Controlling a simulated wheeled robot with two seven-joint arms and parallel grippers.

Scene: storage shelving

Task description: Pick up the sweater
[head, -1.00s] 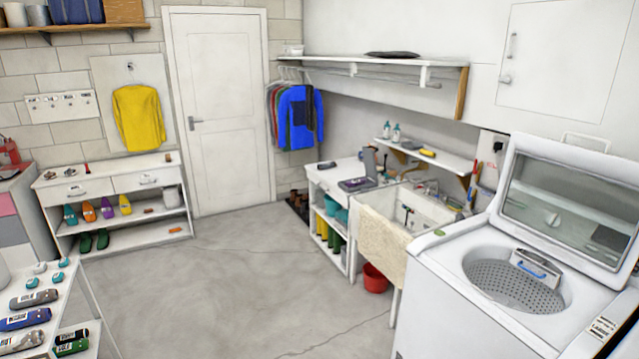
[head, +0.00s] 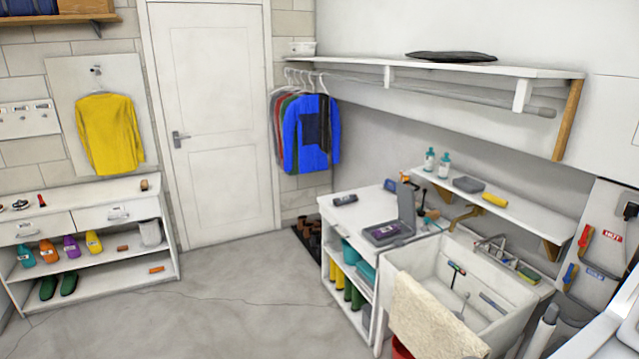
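A yellow long-sleeved sweater (head: 110,135) hangs from a hook on a pale board (head: 62,90) on the block wall at the left, above a white drawer unit (head: 85,222). It hangs upright with its sleeves down. Other garments, with a blue one (head: 305,140) in front, hang from the rail to the right of the door; most of those behind are hidden. Neither of my grippers is in view, and nothing is seen touching the yellow sweater.
The grey floor (head: 220,310) in front of the door (head: 215,120) is clear. The drawer unit holds bottles and green shoes. At the right stand a white sink (head: 500,325) with a cream towel (head: 430,320), a low cabinet with a grey case (head: 388,232), and a small shelf (head: 520,215).

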